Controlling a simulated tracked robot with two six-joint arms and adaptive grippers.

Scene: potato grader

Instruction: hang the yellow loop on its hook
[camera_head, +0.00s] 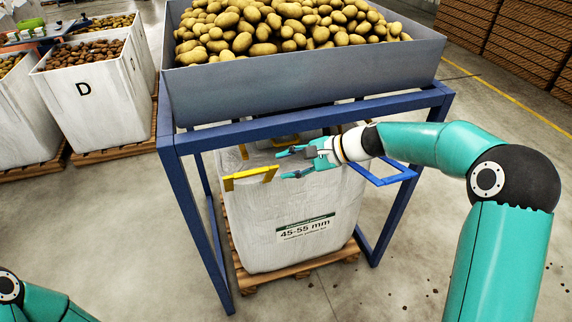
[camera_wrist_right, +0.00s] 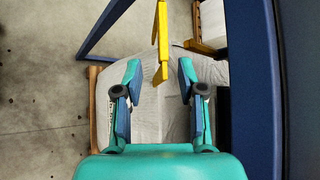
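A yellow loop (camera_head: 250,177) stands at the upper left of the white 45-55 mm bag (camera_head: 292,212), under the blue frame. It also shows in the right wrist view (camera_wrist_right: 161,38), with its near end between and just beyond my fingertips. My right gripper (camera_head: 281,164) is open and empty, reaching left over the bag with its fingertips close to the loop's right end. It also shows open in the wrist view (camera_wrist_right: 157,76). A blue bracket (camera_head: 392,178) juts out at the frame's right; I cannot tell whether it is the hook. My left gripper is out of view.
The blue frame (camera_head: 184,200) carries a grey hopper (camera_head: 300,88) full of potatoes above my right gripper. Another yellow strap (camera_head: 285,139) shows further back on the bag. A white bin marked D (camera_head: 98,108) stands left.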

